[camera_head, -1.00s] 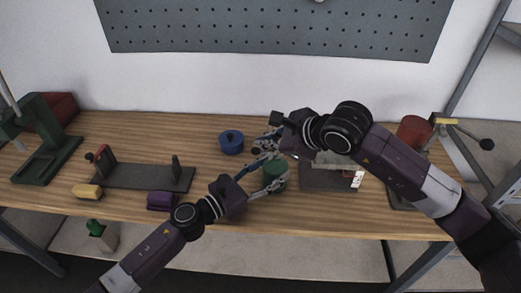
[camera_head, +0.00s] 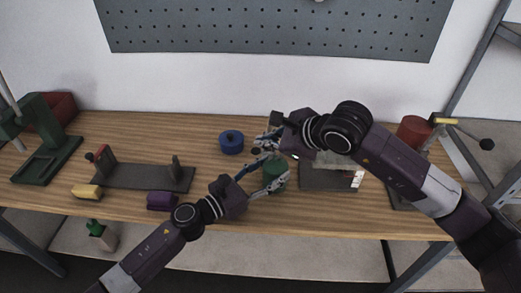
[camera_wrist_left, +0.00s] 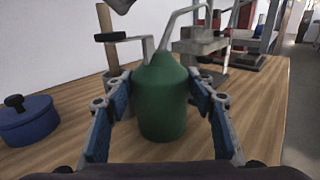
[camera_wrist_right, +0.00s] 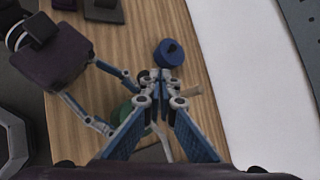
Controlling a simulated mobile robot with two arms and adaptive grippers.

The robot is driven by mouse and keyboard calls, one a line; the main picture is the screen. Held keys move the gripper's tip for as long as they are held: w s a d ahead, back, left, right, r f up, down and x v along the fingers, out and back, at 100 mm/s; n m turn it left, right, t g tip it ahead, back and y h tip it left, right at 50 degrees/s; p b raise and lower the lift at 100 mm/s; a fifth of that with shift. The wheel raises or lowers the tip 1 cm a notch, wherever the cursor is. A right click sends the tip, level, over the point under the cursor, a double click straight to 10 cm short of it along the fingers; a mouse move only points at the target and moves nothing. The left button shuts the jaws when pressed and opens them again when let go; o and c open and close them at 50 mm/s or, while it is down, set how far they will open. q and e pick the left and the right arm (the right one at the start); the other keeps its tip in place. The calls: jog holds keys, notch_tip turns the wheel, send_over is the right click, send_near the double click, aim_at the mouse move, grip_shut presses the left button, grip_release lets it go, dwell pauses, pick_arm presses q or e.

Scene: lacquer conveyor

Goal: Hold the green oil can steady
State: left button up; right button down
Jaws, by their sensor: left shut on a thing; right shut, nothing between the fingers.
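The green oil can (camera_head: 274,178) stands upright on the wooden table. In the left wrist view it (camera_wrist_left: 162,105) fills the middle, with a thin grey spout (camera_wrist_left: 177,25) rising to the right. My left gripper (camera_head: 276,168) is shut around the can's body, one finger on each side. My right gripper (camera_head: 264,146) is just behind and above the can in the head view. In the right wrist view its fingertips (camera_wrist_right: 160,82) are together and empty.
A round blue container (camera_head: 231,142) stands behind and left of the can. A dark plate (camera_head: 329,178) lies to its right, partly under my right arm. A purple block (camera_head: 162,201), a yellow block (camera_head: 87,191) and a dark fixture (camera_head: 140,178) are on the left. Clear wood lies at centre left.

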jog(key=shift+f, duration=0.15)
jog(key=shift+f, duration=0.25)
jog(key=shift+a+f, duration=0.15)
jog(key=shift+f, duration=0.6)
dwell(1.0)
jog(key=shift+r, duration=0.1)
jog(key=shift+d+r, duration=0.2)
jog(key=shift+r, duration=0.85)
jog(key=shift+r, duration=0.1)
jog(key=shift+d+r, duration=0.15)
jog(key=shift+r, duration=1.05)
jog(key=shift+d+r, duration=0.15)
jog(key=shift+r, duration=1.05)
